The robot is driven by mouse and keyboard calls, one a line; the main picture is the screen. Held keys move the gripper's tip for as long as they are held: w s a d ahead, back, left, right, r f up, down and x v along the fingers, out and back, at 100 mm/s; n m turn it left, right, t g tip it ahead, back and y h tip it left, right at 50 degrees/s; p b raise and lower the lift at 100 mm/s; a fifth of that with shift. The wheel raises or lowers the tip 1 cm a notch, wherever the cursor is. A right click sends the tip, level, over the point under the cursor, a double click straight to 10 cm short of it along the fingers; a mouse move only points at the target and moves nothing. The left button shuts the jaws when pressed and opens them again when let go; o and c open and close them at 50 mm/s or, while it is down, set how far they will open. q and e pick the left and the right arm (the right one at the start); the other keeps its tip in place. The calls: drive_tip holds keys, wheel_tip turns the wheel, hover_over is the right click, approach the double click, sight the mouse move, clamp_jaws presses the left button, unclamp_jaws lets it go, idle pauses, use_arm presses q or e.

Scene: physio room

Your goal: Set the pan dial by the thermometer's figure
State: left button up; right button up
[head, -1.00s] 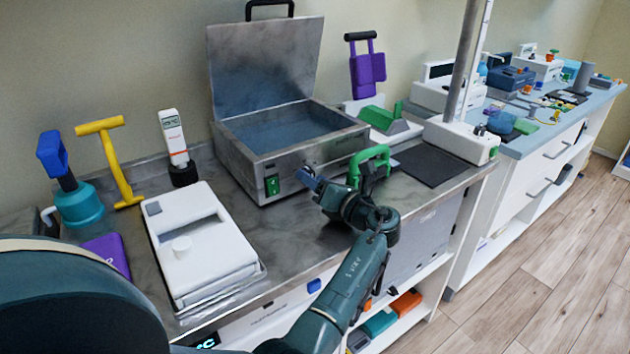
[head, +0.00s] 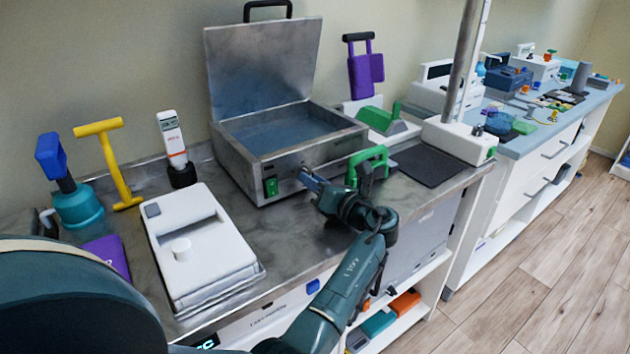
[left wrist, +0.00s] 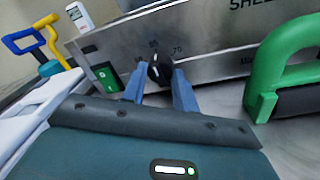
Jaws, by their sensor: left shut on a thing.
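The steel pan (head: 290,165) stands on the counter with its lid (head: 265,70) raised. Its black dial (left wrist: 158,70) shows on the front panel in the left wrist view, with a pale pointer mark directed roughly upward. A "70" is printed to its right; the other marks are too small to read surely. My left gripper (left wrist: 160,86) is shut on the dial, one blue finger on each side; it also shows at the pan front in the head view (head: 306,178). The white thermometer (head: 172,135) stands upright in a black holder; its display figure is too small to read.
A green switch (head: 271,187) is left of the dial. A green handle (head: 367,165) stands close to the right of my gripper. A white lidded box (head: 205,250), yellow tool (head: 118,165) and teal-based blue tool (head: 77,205) are at left. A dark mat (head: 430,165) lies at right.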

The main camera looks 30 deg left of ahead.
use_arm(q)
drive_tip(key=n+p, duration=0.1)
drive_tip(key=n, duration=0.2)
drive_tip(key=shift+r, duration=0.1)
drive_tip(key=n, duration=0.2)
drive_tip(key=shift+n+h+p, duration=0.3)
drive_tip(key=shift+p, duration=0.05)
drive_tip(key=n, duration=0.5)
idle(0.4)
drive_tip(key=o, duration=1)
